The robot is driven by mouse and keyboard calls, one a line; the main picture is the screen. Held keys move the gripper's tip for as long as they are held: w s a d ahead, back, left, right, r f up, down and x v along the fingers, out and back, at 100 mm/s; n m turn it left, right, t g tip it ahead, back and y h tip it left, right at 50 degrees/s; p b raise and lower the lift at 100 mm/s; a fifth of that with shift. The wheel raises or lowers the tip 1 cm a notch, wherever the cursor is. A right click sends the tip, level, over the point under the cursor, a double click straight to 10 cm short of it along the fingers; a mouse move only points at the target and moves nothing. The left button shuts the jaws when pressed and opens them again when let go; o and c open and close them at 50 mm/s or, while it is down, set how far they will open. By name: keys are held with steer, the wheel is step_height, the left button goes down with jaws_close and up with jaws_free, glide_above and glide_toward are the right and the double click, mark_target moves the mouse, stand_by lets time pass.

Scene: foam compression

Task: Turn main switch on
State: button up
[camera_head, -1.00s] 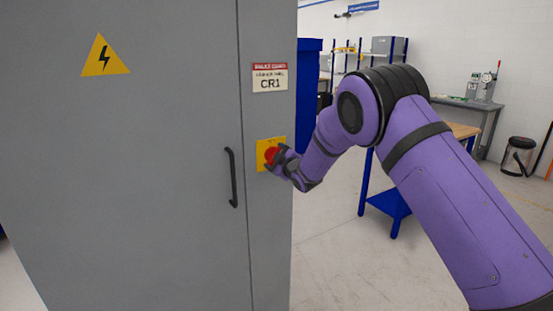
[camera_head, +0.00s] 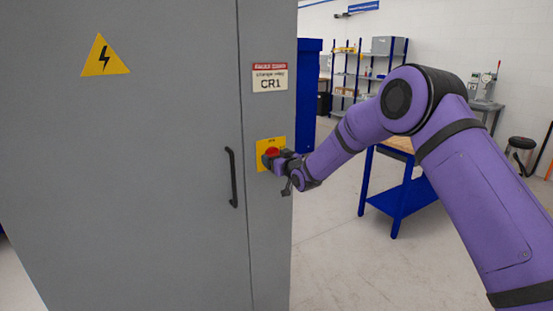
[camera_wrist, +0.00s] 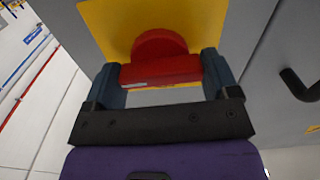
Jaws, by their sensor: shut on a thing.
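The main switch is a red rotary knob (camera_wrist: 160,68) on a yellow plate (camera_head: 270,144) on the front of the grey cabinet (camera_head: 150,200). In the head view the red knob (camera_head: 271,153) shows only in part behind my fingers. My gripper (camera_head: 272,161) is at the plate. In the wrist view my gripper (camera_wrist: 162,75) has one finger at each end of the knob's red bar and is shut on it. The bar lies crosswise between the two fingers.
A black door handle (camera_head: 232,177) stands out from the cabinet left of the switch; it also shows in the wrist view (camera_wrist: 298,85). A blue-legged table (camera_head: 400,195) stands behind my arm. Open floor lies right of the cabinet.

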steer(key=shift+f+m, duration=0.1)
steer(key=shift+m, duration=0.3)
steer(key=o, duration=0.8)
steer(key=shift+s+d, duration=0.1)
steer(key=v, duration=1)
steer(key=shift+s+d, duration=0.2)
steer(key=shift+s, duration=0.05)
